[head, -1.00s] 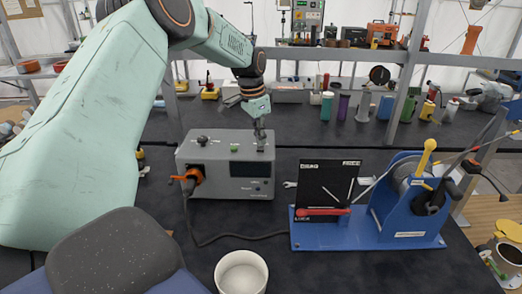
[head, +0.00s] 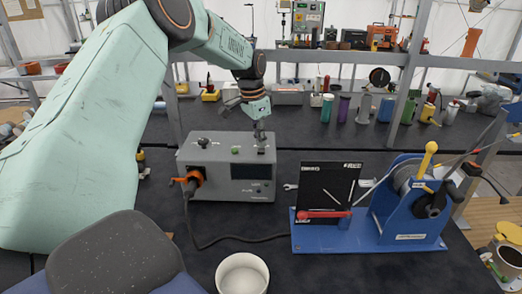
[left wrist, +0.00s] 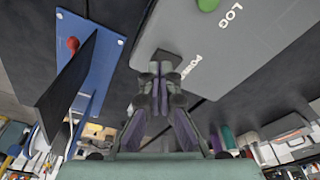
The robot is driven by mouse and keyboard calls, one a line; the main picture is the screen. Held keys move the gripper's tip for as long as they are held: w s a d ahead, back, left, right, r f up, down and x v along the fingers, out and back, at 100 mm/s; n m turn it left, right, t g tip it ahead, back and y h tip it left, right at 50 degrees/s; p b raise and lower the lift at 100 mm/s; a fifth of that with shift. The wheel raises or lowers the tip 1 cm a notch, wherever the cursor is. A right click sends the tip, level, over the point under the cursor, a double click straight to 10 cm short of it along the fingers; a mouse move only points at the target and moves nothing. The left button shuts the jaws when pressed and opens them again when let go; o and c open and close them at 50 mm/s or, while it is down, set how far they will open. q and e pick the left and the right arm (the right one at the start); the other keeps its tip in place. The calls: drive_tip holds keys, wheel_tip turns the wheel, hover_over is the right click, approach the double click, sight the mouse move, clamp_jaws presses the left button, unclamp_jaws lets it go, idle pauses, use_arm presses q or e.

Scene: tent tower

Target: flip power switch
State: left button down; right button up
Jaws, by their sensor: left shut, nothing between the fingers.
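A grey power box (head: 215,158) stands on the dark bench, with an orange plug in its front and a dark display. My left gripper (head: 262,145) points down at the right end of the box's top. In the left wrist view, the box (left wrist: 235,50) bears the words LOG and POWER, and my left gripper (left wrist: 161,72) is shut and empty beside the POWER label. The power switch is hidden behind the fingertips, so its position and any contact cannot be told. My right gripper is not in view.
A blue winch stand (head: 410,225) with a black panel (head: 328,190) and red lever stands to the right. A white bowl (head: 242,273) and a grey chair back (head: 112,255) are in front. A black cable runs across the bench. Bottles stand behind.

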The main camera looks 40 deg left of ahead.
sight(261, 152)
use_arm(q)
drive_tip(key=shift+d, duration=0.1)
drive_tip(key=shift+f+b, duration=0.35)
drive_tip(key=shift+f, duration=0.7)
idle(0.8)
drive_tip(key=shift+w+r+p, duration=0.1)
drive_tip(key=shift+r+p, duration=0.25)
drive_tip(key=shift+p, duration=0.05)
wheel_tip(261, 152, up, 7)
drive_tip(key=p, duration=0.6)
drive_tip(key=shift+f+p, duration=0.2)
drive_tip(key=shift+p, duration=0.1)
drive_tip(key=shift+f, duration=0.15)
